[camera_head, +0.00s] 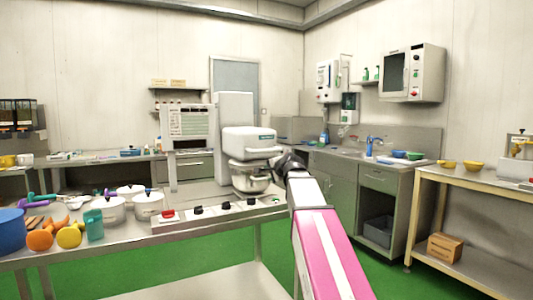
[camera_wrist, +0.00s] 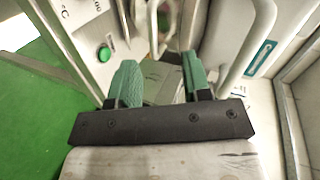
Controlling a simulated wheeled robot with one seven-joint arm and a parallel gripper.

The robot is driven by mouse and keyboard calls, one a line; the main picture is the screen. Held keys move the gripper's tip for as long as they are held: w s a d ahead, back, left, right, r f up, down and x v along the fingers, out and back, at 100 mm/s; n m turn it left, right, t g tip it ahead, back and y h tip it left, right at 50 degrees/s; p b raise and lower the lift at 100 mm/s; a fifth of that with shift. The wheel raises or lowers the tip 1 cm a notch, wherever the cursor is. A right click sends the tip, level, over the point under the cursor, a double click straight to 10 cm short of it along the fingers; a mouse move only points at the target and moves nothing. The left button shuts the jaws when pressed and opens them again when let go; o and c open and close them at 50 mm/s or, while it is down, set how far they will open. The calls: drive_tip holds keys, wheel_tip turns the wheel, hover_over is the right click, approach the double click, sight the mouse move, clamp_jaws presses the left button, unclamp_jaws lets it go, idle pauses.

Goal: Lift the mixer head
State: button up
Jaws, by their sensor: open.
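The mixer head (camera_head: 248,141) is a rounded white block with a small label, level above a metal bowl (camera_head: 250,178) on the steel counter. My gripper (camera_head: 283,160) is at the right side of the mixer, near the head's lower right end. In the wrist view my gripper (camera_wrist: 160,68) has two green fingers apart, with no object clearly held between them. A pale machine surface with a teal label (camera_wrist: 260,57) and curved light bars shows ahead of the fingers. Whether the fingers touch the mixer cannot be told.
A control strip with dark knobs (camera_head: 198,210) runs along the counter's front. White pots (camera_head: 148,205), oranges (camera_head: 40,240) and a blue tub (camera_head: 10,224) stand left. A sink counter (camera_head: 345,160) and a wooden-edged table (camera_head: 480,182) are right. The green floor is partly open.

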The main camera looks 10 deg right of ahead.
drive_tip(key=m+t, duration=0.2)
approach(266, 150)
drive_tip(key=w, duration=0.2)
drive_tip(key=x, duration=1)
drive_tip(key=shift+w+a+f, duration=0.2)
drive_tip(key=shift+a+f, duration=0.2)
drive_tip(key=shift+a, duration=0.05)
clamp_jaws()
